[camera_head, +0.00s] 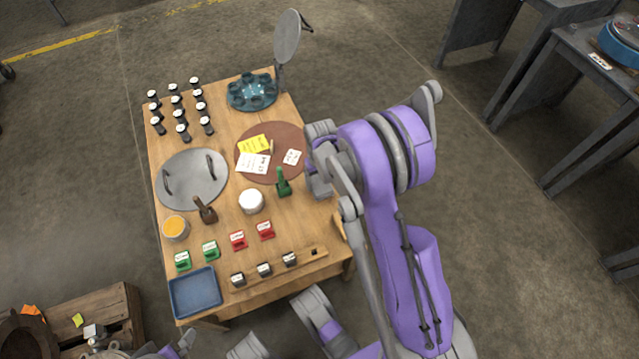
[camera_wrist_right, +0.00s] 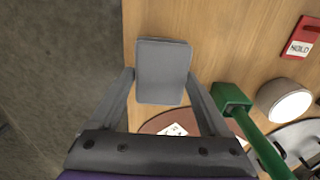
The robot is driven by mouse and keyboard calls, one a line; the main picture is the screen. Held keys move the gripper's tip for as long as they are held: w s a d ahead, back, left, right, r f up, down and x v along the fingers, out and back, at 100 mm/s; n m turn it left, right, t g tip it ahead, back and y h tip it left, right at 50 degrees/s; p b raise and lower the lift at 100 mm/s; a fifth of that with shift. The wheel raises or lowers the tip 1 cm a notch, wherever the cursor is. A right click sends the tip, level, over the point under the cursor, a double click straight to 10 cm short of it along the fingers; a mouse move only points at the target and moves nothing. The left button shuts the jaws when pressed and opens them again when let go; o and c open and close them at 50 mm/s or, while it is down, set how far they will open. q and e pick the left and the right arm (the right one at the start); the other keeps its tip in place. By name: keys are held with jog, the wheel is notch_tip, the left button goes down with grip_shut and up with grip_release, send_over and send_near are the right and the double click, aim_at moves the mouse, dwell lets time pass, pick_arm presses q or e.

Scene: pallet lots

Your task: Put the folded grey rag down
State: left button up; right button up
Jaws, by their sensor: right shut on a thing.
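The folded grey rag (camera_wrist_right: 163,58) shows in the right wrist view as a flat, rounded rectangle between the two fingers. My right gripper (camera_wrist_right: 162,84) is shut on it. The rag is over the wooden table top near its edge; whether it touches the wood I cannot tell.
A green bottle-like tool (camera_head: 283,183) stands close to my right gripper, with a white round tub (camera_head: 251,201) left of it. The wooden table (camera_head: 231,239) also bears a grey disc with handles (camera_head: 190,188), a blue tray (camera_head: 195,292), a teal holder (camera_head: 252,91) and red and green tagged blocks.

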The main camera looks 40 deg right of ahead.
jog(key=shift+f, duration=0.75)
jog(key=shift+f, duration=0.1)
jog(key=o, duration=1.2)
jog(key=shift+c, duration=0.2)
